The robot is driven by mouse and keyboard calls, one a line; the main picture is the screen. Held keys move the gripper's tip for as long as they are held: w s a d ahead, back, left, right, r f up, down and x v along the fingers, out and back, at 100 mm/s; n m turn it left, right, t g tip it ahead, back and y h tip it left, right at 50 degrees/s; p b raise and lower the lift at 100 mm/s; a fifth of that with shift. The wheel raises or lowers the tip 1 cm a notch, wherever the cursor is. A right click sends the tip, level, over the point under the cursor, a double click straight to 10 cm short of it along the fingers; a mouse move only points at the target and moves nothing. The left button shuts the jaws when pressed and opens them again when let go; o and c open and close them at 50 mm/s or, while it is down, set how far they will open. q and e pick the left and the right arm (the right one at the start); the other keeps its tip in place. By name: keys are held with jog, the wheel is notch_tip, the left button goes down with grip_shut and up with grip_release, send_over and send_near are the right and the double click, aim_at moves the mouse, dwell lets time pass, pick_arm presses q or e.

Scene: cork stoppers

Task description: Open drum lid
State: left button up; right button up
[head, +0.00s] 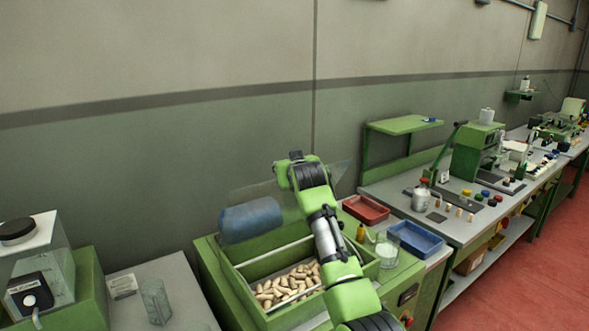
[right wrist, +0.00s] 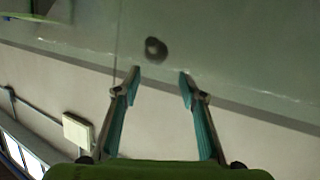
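A green drum box (head: 222,276) holds pale corks (head: 290,284) in the middle of the head view. A clear lid (head: 341,176) stands raised and tilted above it, partly behind my right arm. A blue cylinder (head: 250,220) lies along the box's back, seen through or beside the lid. My right gripper (head: 297,155) is at the lid's upper part; its fingers are hidden in the head view. In the right wrist view, the right gripper (right wrist: 160,78) is open, with a dark round knob (right wrist: 156,49) just beyond the fingertips, nothing between them. My left gripper is not in view.
A red tray (head: 366,210), a blue tray (head: 416,239) and a glass beaker (head: 387,251) stand right of the box. A glass (head: 156,301) stands on the left table. A workbench with tools (head: 455,205) extends right. The wall (head: 180,150) is close behind.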

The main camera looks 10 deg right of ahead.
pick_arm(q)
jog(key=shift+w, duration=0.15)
pick_arm(e)
jog(key=v, duration=0.8)
jog(key=shift+s, duration=0.35)
jog(key=shift+r, duration=0.1)
jog(key=shift+c, duration=0.3)
